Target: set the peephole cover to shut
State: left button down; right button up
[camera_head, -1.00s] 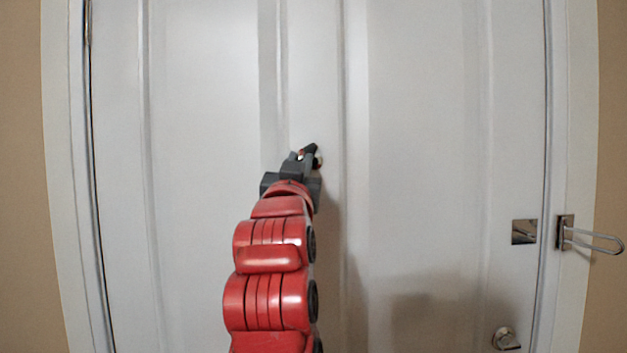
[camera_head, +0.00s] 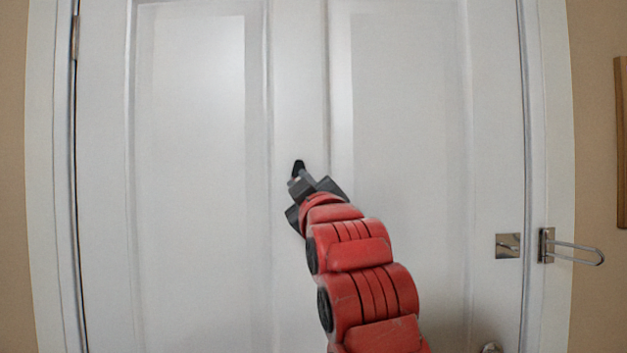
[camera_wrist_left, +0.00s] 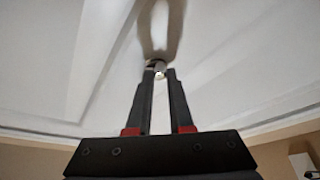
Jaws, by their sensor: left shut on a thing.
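The white door (camera_head: 400,150) fills most of the head view. My left gripper (camera_head: 298,172) reaches up to the door's middle strip, its dark fingertips at the door face. In the left wrist view, the gripper's two fingers (camera_wrist_left: 159,76) are close together at a small round metallic piece, the peephole cover (camera_wrist_left: 157,65), and are shut on it. In the head view the peephole and its cover are hidden by the gripper. I cannot tell how far the cover is turned. My right gripper is not in view.
A metal latch plate (camera_head: 508,246) sits on the door's right side, and a swing-bar guard (camera_head: 575,252) is on the frame beside it. A door knob (camera_head: 491,348) shows at the bottom edge. A wooden-edged object (camera_head: 621,140) is on the right wall.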

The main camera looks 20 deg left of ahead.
pick_arm(q)
jog(key=shift+w+d+n, duration=0.1)
jog(key=shift+d+n, duration=0.15)
jog(key=shift+n, duration=0.45)
jog(key=c, duration=1.1)
grip_release()
jog(key=shift+g, duration=0.3)
jog(key=shift+o, duration=1.4)
jog(key=shift+w+d, duration=0.2)
jog(key=shift+d, duration=0.15)
jog(key=b+v, duration=0.3)
jog(key=v, duration=1.4)
jog(key=shift+f, duration=0.25)
